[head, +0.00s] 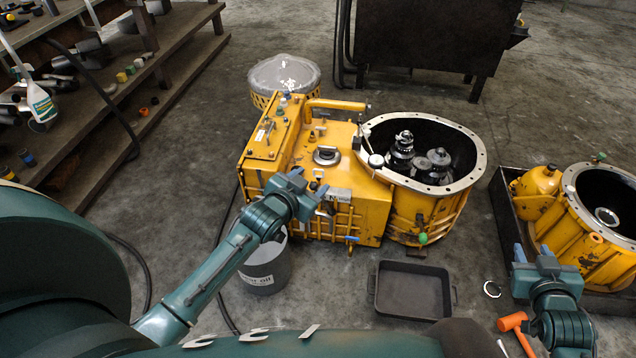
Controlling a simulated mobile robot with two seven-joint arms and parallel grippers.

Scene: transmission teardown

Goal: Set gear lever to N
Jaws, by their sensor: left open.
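The yellow transmission housing (365,215) stands on the floor in the middle of the head view, with its round bell end open at the right. A small plate marked N (338,195) is on its near top edge. My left gripper (310,182) is open at the housing's near side, just left of this plate, with its fingers pointing toward the housing. I cannot make out the gear lever clearly; the gripper covers part of that area. I cannot tell whether the fingers touch anything. My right gripper (534,251) is open and empty over the floor at the lower right.
A grey oil bucket (265,272) stands below my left forearm. A black tray (412,290) lies in front of the housing. A second yellow housing (567,235) sits in a dark tray at right. An orange mallet (514,322) lies near my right gripper. Shelves (100,105) stand at left.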

